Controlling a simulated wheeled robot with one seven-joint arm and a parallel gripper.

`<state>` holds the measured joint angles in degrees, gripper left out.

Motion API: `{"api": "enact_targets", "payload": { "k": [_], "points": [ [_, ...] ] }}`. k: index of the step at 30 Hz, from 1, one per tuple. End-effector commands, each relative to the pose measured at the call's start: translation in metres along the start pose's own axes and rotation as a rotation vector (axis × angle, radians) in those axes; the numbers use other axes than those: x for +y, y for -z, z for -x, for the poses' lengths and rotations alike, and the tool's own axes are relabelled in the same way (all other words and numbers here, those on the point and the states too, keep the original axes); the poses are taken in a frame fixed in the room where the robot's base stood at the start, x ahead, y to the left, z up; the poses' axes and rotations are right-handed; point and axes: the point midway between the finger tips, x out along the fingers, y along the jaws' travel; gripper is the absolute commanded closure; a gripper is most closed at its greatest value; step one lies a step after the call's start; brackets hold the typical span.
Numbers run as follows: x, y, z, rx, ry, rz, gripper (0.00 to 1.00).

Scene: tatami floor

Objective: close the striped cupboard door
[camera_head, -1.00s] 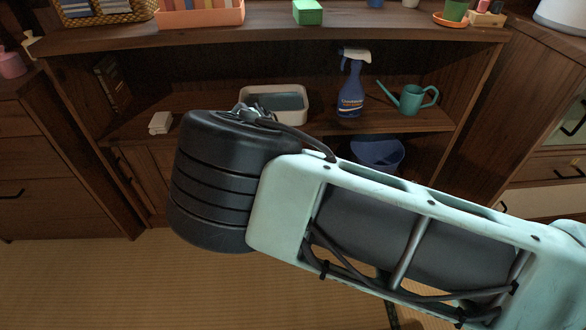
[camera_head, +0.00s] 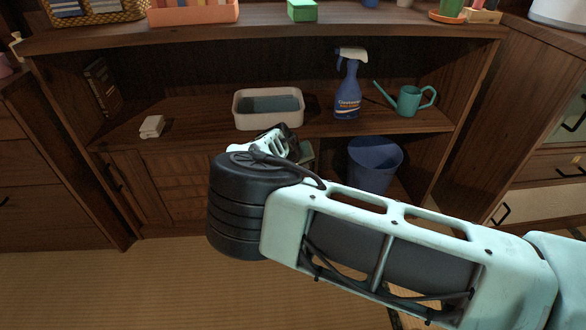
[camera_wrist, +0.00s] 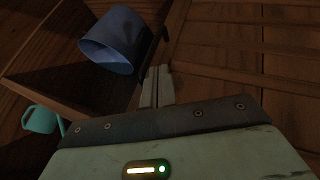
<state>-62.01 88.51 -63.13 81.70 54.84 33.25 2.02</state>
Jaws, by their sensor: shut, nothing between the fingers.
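The striped cupboard door (camera_head: 182,183), dark wood with slatted panels, is low on the left of the wooden shelf unit in the head view. My arm covers its right part there, and I cannot tell how far it stands open. In the wrist view its slatted surface (camera_wrist: 245,50) fills the right side, and a small dark handle (camera_wrist: 164,35) shows near its edge beside the blue bin. My gripper (camera_wrist: 160,73) is shut and empty, its fingertips close to that edge; contact cannot be told. In the head view the fingertips are hidden.
A blue bin (camera_head: 374,166) stands in the open lower compartment on the right. On the shelf above are a grey tub (camera_head: 239,114), a spray bottle (camera_head: 347,95), a teal watering can (camera_head: 409,101) and a small white block (camera_head: 152,126). Tatami floor (camera_head: 150,280) lies clear in front.

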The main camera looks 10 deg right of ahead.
Motion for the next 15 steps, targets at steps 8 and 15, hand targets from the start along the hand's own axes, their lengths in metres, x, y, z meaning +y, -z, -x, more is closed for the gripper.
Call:
{"api": "enact_targets", "payload": {
  "k": [8, 15],
  "points": [
    [0.0066, 0.0003, -0.0027, 0.001, -0.001, 0.000, 1.00],
    [0.0078, 0.0004, -0.0026, 0.000, -0.001, 0.000, 1.00]
  ]
}}
